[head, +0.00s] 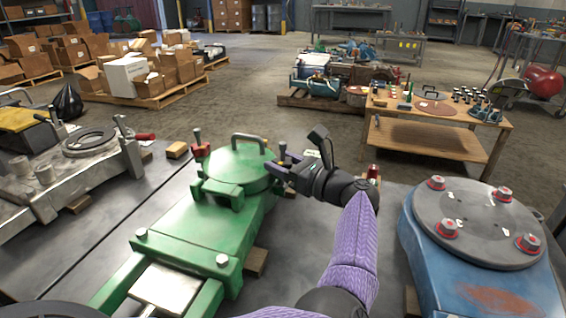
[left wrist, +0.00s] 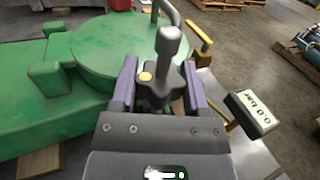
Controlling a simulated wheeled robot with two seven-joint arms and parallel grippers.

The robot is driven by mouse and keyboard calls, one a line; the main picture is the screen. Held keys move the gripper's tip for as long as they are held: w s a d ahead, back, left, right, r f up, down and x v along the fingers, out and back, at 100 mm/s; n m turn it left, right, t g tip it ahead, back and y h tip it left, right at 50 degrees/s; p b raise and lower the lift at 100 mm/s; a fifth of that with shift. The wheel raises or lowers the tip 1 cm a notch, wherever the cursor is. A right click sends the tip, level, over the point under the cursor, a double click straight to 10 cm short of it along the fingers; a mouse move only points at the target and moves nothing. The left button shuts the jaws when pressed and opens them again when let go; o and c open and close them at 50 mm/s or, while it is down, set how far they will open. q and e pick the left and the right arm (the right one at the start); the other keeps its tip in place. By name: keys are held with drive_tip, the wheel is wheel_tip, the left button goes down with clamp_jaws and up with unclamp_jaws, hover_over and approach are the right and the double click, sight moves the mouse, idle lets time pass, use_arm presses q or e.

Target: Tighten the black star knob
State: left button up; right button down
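The black star knob (left wrist: 155,88) sits at the side of the round green lid in the left wrist view, with a grey post (left wrist: 168,45) rising through it and a yellow dot on it. My left gripper (head: 279,168) is at the right edge of the lid in the head view. In the left wrist view its two purple fingers (left wrist: 159,82) stand on either side of the knob, which fills the gap and appears to touch both. The knob is mostly hidden by the gripper in the head view. My right gripper is not in view.
The green housing (head: 190,235) has a handled lid (head: 238,170) and red-and-grey clamp hardware (head: 200,150) at its left. A blue housing (head: 480,280) with a grey flange stands right. A grey machine (head: 70,175) is left. A wooden table (head: 430,140) stands behind.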

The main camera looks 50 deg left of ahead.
use_arm(q)
drive_tip(key=c, duration=0.5)
drive_tip(key=shift+r, duration=0.1)
drive_tip(key=m+t+p, duration=0.1)
drive_tip(key=t+p, duration=0.1)
drive_tip(key=m+t+p, duration=0.1)
drive_tip(key=t+p, duration=0.1)
drive_tip(key=m+t+p, duration=0.2)
drive_tip(key=shift+s+r+t+p, duration=0.1)
drive_tip(key=shift+r+t+p, duration=0.2)
drive_tip(key=shift+r+p, duration=0.1)
drive_tip(key=shift+f+m+t+h, duration=0.15)
drive_tip(key=shift+m+t+h, duration=0.15)
drive_tip(key=shift+m+t, duration=0.25)
drive_tip(key=shift+f+t+p, duration=0.2)
drive_tip(key=shift+t+p, duration=0.1)
drive_tip(key=shift+t, duration=0.05)
drive_tip(key=shift+f, duration=0.15)
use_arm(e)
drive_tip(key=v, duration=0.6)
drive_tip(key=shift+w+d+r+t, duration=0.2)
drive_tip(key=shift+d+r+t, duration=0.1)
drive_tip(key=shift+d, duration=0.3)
